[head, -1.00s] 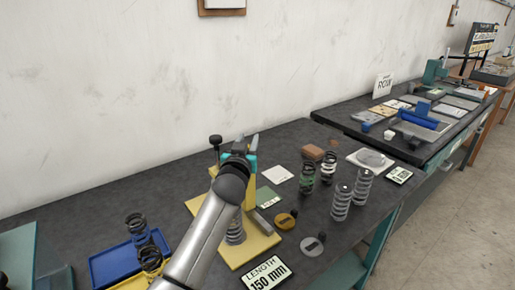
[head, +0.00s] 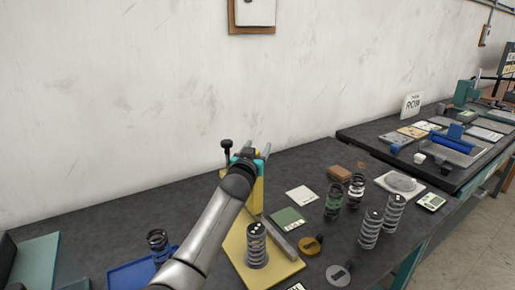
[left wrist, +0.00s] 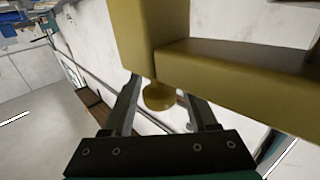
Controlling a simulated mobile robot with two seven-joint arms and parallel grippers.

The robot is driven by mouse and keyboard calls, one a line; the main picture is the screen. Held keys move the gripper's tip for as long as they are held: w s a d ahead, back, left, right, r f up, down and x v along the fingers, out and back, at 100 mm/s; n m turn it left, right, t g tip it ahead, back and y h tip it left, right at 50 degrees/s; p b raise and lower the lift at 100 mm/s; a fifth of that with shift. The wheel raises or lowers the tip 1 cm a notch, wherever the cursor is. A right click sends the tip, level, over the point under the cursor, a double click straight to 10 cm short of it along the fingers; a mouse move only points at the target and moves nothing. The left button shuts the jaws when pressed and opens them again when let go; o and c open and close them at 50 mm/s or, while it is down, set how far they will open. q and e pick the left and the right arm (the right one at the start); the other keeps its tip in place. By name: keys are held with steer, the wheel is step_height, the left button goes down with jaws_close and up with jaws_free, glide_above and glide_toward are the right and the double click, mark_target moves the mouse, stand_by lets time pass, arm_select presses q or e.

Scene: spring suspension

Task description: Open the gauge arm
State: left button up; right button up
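The gauge has a yellow base plate (head: 281,274) on the dark bench, with a yellow upright part (head: 258,196) behind it. A grey spring (head: 256,246) stands upright on the plate. My left gripper (head: 245,156) is at the top of the gauge, its fingers partly hidden by my wrist. In the left wrist view, a yellow bar (left wrist: 230,75) crosses above the gripper, and a rounded yellow knob (left wrist: 158,96) sits between the two separated fingers. Gaps show beside the knob. How far the gauge arm is raised is unclear. My right gripper is not in view.
Several springs (head: 370,230) stand right of the gauge. A blue tray (head: 130,276) with a dark spring (head: 158,243) is at left. A green card (head: 288,220) and a white card (head: 301,195) lie behind the plate. The wall (head: 120,110) rises close behind the bench.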

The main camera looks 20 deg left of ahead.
arm_select(q)
steer(key=shift+o, duration=0.3)
steer(key=shift+s, duration=0.15)
steer(key=shift+s+d+p, duration=0.1)
steer(key=shift+s+p, duration=0.2)
steer(key=shift+s, duration=0.4)
steer(key=s+d+p, duration=0.1)
steer(key=s, duration=1.2)
steer(key=shift+s+d+p, duration=0.25)
steer(key=shift+d+p, duration=0.05)
steer(key=shift+p, duration=0.1)
